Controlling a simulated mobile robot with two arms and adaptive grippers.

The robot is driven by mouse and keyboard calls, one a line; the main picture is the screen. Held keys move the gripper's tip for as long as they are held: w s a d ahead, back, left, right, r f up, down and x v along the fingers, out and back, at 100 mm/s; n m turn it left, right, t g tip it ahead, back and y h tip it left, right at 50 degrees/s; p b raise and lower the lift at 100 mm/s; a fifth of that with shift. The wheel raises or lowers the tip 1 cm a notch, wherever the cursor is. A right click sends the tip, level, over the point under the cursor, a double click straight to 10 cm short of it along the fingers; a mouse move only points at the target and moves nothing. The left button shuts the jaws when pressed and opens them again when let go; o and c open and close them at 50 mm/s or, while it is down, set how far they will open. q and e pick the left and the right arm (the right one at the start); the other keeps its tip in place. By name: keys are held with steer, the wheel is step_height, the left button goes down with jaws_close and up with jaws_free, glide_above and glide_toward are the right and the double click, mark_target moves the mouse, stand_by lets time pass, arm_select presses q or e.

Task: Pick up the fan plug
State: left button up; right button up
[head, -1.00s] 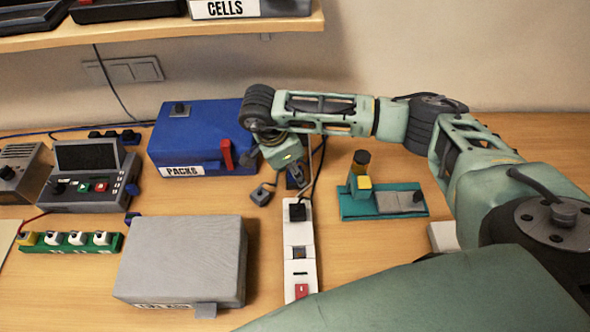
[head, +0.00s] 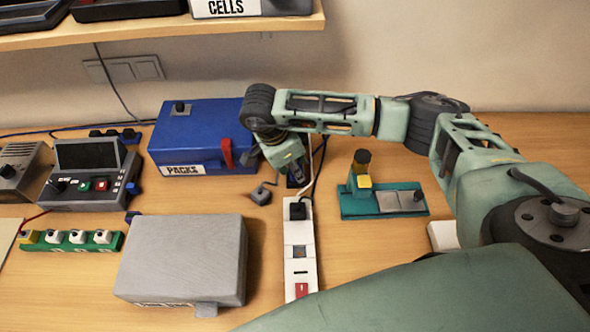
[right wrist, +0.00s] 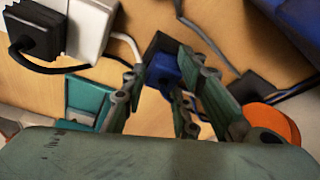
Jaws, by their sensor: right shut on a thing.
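My right gripper (right wrist: 160,84) reaches down behind the white power strip (head: 300,262), beside the blue case. In the right wrist view its two fingers are closed on a small blue plug-like piece (right wrist: 162,67), which sits against a dark block. The fingers partly hide this piece, and I cannot tell for sure that it is the fan plug. A black plug (head: 297,210) sits in the far end of the power strip. A small grey plug (head: 261,196) on a cable lies on the table left of the strip. My left gripper is out of view.
The blue PACKS case (head: 197,135) and a grey box (head: 183,257) stand to the left. A teal base (head: 385,212) with a yellow-fronted post is to the right. Cables run behind the strip. An orange round thing (right wrist: 276,122) shows in the right wrist view.

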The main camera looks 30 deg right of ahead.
steer(key=shift+r+b, duration=0.35)
steer(key=shift+r, duration=0.1)
step_height(320, 180, up, 3)
steer(key=shift+w+f+b, duration=0.1)
steer(key=shift+b, duration=0.75)
steer(key=s+r+b, duration=0.1)
steer(key=s+r, duration=0.6)
steer(key=s, duration=0.5)
steer(key=shift+r+b, duration=0.15)
steer(key=shift+b, duration=0.15)
